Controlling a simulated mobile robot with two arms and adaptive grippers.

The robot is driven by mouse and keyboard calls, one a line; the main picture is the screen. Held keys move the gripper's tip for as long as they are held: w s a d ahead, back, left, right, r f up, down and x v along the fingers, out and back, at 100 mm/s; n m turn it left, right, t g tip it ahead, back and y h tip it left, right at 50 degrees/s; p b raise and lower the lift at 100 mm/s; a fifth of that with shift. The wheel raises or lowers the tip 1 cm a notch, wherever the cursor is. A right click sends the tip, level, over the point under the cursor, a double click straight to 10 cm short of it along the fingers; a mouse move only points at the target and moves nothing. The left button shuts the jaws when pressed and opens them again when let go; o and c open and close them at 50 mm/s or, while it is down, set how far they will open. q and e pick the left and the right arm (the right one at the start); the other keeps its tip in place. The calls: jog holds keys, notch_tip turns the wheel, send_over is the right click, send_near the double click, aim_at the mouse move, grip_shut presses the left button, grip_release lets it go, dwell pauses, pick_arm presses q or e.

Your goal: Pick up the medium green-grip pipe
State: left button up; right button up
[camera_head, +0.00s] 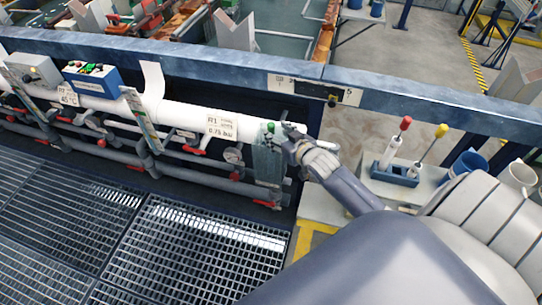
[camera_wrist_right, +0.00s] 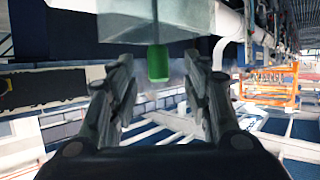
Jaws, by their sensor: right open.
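The green grip (camera_wrist_right: 158,63) hangs below a pale block in the right wrist view, in the gap between the fingers of my right gripper (camera_wrist_right: 160,78). Dark space shows between it and each finger. In the head view a small green piece (camera_head: 271,127) shows at the right end of the white pipe, just left of my right gripper (camera_head: 287,141). The rest of the green-grip pipe cannot be made out. My right gripper is open. My left gripper is not in view.
A red-grip tool (camera_head: 405,123) and a yellow-grip tool (camera_head: 441,131) stand in a blue holder (camera_head: 395,175) on the right. A greenish plate (camera_head: 267,163) hangs below the white pipe (camera_head: 185,112). A blue rail (camera_head: 400,97) runs behind. Metal grating (camera_head: 190,250) covers the floor at lower left.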

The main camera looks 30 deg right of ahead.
aim_at(273, 129)
jog(key=shift+w, duration=0.35)
jog(key=p+x, duration=0.1)
jog(key=x, duration=0.2)
jog(key=shift+w+d, duration=0.2)
jog(key=shift+w, duration=0.2)
jog(key=shift+w+f+p, duration=0.2)
jog(key=shift+w+p, duration=0.1)
jog(key=shift+w, duration=0.1)
grip_shut()
